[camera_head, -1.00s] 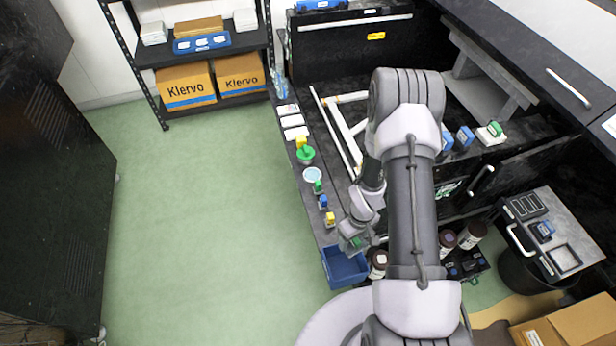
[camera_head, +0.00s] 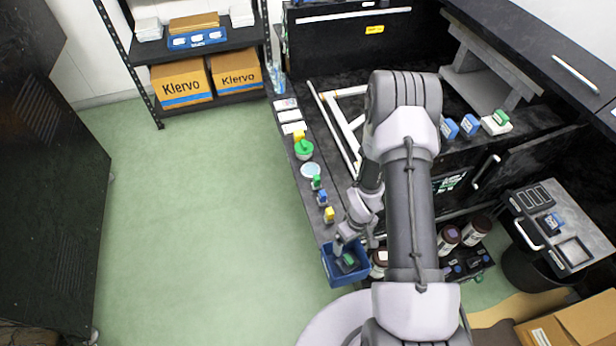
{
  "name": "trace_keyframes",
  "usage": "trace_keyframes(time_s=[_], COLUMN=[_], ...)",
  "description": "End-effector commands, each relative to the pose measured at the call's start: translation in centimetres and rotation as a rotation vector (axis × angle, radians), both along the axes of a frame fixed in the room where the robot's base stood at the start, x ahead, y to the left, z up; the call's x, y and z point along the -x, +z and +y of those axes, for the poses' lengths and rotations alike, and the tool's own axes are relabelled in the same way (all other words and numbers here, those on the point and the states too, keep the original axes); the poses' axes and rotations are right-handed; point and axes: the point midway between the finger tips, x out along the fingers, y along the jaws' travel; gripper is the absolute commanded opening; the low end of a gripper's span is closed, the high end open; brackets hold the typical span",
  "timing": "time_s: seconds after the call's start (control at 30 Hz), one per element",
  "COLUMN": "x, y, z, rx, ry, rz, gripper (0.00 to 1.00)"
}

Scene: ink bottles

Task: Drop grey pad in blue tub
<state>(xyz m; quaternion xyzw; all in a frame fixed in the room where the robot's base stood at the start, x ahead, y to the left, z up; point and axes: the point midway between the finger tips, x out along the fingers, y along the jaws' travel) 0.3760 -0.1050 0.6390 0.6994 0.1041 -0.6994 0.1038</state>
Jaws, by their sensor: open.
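The blue tub (camera_head: 331,271) stands at the front end of the narrow black ledge, left of my arm. My gripper (camera_head: 343,252) points down over the tub, with its fingers open. A small dark grey piece with a green patch (camera_head: 348,261), likely the grey pad, shows within the tub's outline just below the fingers. I cannot tell whether it touches a finger or rests on the tub floor. The gripper hides part of the tub's back side.
Small bottles with yellow, blue and green caps (camera_head: 322,198) line the ledge behind the tub. Brown jars (camera_head: 448,239) stand to the right of my arm, and one is close to the tub's right side. Green floor (camera_head: 200,220) is clear on the left.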

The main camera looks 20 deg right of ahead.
Motion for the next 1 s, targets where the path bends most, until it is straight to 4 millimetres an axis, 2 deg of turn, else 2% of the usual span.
trace_keyframes(time_s=[0.17,0.27,0.6,0.73,0.83,1.0], x=[0.0,0.0,0.0,0.0,0.0,0.0], y=[1.4,3.3,13.3,16.6,17.7,17.4], z=[0.0,0.0,0.0,0.0,0.0,0.0], rx=[0.0,0.0,0.0,0.0,0.0,0.0], ry=[0.0,0.0,0.0,0.0,0.0,0.0], rz=[0.0,0.0,0.0,0.0,0.0,0.0], gripper=[0.93,0.93,0.93,0.93,0.93,0.93])
